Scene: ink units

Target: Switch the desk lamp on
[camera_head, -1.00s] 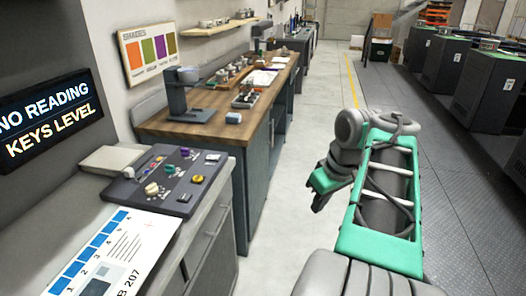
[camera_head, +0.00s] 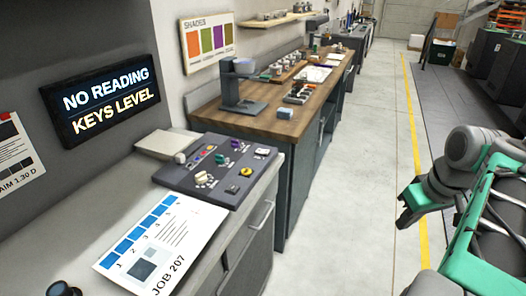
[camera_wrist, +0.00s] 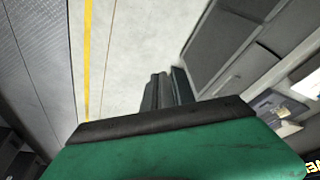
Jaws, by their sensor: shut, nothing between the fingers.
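A grey stand with an overhanging head (camera_head: 232,88) is on the near end of the wooden counter. It may be the desk lamp, but I cannot tell for sure, and no glow shows on it. A smaller grey stand-like shape (camera_head: 316,24) is farther back, too small to identify. My gripper (camera_head: 403,221) is at the right of the head view, over the floor and well away from the counter. Its dark fingers show in the wrist view (camera_wrist: 166,92), shut and with nothing held.
A control panel (camera_head: 215,170) with knobs and a yellow button lies on the near grey cabinet, beside a job sheet (camera_head: 162,245). A lit sign (camera_head: 103,98) hangs on the left wall. The aisle floor (camera_head: 345,200) is clear; dark machines (camera_head: 490,65) stand at right.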

